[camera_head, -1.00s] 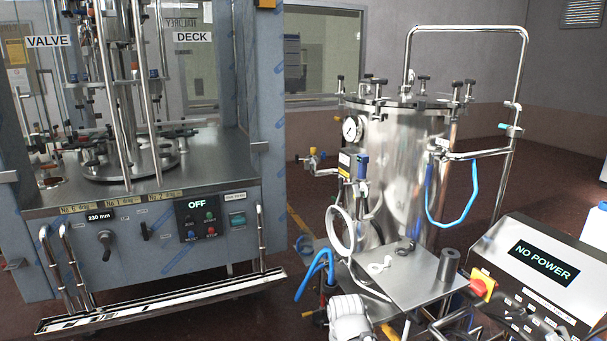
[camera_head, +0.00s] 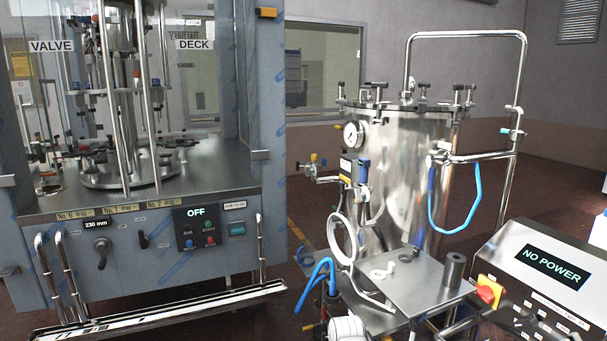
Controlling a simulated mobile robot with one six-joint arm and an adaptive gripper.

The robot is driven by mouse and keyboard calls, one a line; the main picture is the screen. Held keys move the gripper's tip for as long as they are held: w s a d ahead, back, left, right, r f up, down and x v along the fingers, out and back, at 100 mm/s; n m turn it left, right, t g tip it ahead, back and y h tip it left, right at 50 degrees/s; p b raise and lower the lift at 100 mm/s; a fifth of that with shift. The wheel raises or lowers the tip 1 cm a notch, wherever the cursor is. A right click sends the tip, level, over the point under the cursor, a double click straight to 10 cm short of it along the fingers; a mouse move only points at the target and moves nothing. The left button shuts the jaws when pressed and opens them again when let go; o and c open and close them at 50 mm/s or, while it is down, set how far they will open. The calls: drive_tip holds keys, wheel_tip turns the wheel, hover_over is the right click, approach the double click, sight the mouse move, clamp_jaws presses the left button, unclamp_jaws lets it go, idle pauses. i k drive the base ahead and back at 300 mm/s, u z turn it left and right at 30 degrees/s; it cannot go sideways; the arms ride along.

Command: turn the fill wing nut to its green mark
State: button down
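I cannot pick out the fill wing nut or a green mark for certain. The filler machine (camera_head: 215,265) stands at the left. My gripper is not in view.
The filler's panel (camera_head: 196,228) reads OFF, and a console (camera_head: 546,265) at the right reads NO POWER. A steel shelf (camera_head: 420,283) with small parts, blue hoses (camera_head: 318,282) and a low drip tray (camera_head: 150,310) take up the foreground. Dark floor (camera_head: 270,325) shows between them.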

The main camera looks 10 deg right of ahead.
sight(307, 168)
drive_tip(key=u, duration=0.15)
drive_tip(key=i, duration=1.05)
drive_tip(key=u, duration=0.3)
